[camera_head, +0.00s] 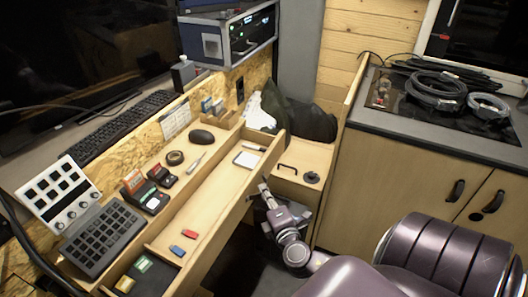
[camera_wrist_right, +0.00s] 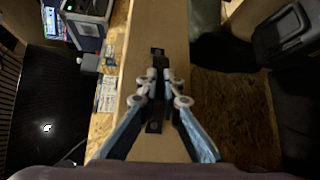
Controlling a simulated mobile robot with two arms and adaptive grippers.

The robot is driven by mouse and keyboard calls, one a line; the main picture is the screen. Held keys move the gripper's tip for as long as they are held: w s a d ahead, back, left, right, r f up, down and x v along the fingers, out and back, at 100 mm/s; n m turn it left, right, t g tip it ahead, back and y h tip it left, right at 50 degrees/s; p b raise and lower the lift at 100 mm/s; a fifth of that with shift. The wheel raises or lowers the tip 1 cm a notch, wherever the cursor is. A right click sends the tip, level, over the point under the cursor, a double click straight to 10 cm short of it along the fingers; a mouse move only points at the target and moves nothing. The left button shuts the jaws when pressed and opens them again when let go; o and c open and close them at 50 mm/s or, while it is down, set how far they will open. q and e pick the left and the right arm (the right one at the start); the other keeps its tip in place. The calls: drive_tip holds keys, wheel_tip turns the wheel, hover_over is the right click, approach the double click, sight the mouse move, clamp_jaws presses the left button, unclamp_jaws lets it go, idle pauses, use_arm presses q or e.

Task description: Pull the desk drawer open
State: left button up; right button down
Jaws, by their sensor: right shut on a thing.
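The desk drawer (camera_head: 222,187) is a long, shallow wooden tray standing out from under the desk top, with its inside showing. My right gripper (camera_head: 264,187) is at the outer face of the drawer front, near its far end. In the right wrist view my right gripper (camera_wrist_right: 160,82) is shut on the dark drawer handle (camera_wrist_right: 157,54), with its fingers on both sides of it. My left gripper is not in view.
The drawer holds a white notepad (camera_head: 246,159), a red stick (camera_head: 189,234) and a blue stick (camera_head: 177,251). A keypad (camera_head: 101,238), a mouse (camera_head: 201,137) and small devices stand on the desk. A wooden cabinet (camera_head: 420,180) stands to the right.

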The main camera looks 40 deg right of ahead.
drive_tip(key=c, duration=2.1)
unclamp_jaws()
drive_tip(key=v, duration=1.2)
drive_tip(key=shift+f, duration=0.1)
drive_tip(key=s+f+m+g+y, duration=0.15)
drive_tip(key=s+f+g, duration=0.3)
drive_tip(key=f, duration=1.05)
drive_tip(key=s+f+m+g+y, duration=0.1)
drive_tip(key=s+f+m+g, duration=0.4)
drive_tip(key=f, duration=1)
drive_tip(key=s+a+f+m+g+y, duration=0.1)
drive_tip(key=s+a+f+m, duration=0.1)
drive_tip(key=s+a+f, duration=0.2)
drive_tip(key=s+a+f+m+g+y, duration=0.1)
drive_tip(key=s+a+f+m+g, duration=0.1)
drive_tip(key=s+a+f, duration=0.2)
drive_tip(key=s+a+f+m+g+y, duration=0.1)
drive_tip(key=s+a+f+m+y, duration=0.1)
drive_tip(key=s+a+f, duration=0.3)
drive_tip(key=shift+s+a+f+g, duration=0.1)
drive_tip(key=shift+s+f, duration=0.65)
drive_tip(key=shift+s, duration=0.6)
drive_tip(key=shift+s+f+g, duration=0.1)
drive_tip(key=shift+s+f, duration=0.65)
drive_tip(key=shift+s, duration=0.65)
drive_tip(key=shift+s+f+g, duration=0.1)
drive_tip(key=shift+s+f, duration=0.65)
drive_tip(key=shift+s, duration=0.6)
